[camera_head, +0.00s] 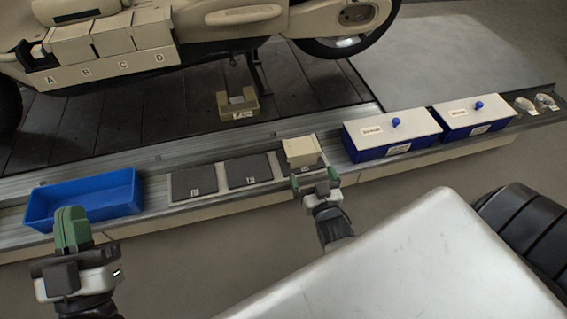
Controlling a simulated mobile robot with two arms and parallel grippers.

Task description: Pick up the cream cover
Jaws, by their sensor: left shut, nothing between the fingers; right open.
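A cream cover (301,151), box-shaped, sits on the ledge right of two dark pads. My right gripper (315,181) is open at its near side, with green fingertips spread just below it in the picture. I cannot tell whether the fingers touch it. My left gripper (72,226) is shut and empty, in front of the blue open bin (110,190), hiding part of the bin's near side. Similar cream blocks (112,36) sit in a row above a cream strip lettered A, B, C, D on the cream vehicle; the place at A looks dark.
Dark pads (194,181) lie along the ledge (160,208). Two blue boxes with white lids and blue knobs (392,130) stand to the right, with small round dishes (525,105) beyond. A cream bracket (238,106) stands on the dark slats.

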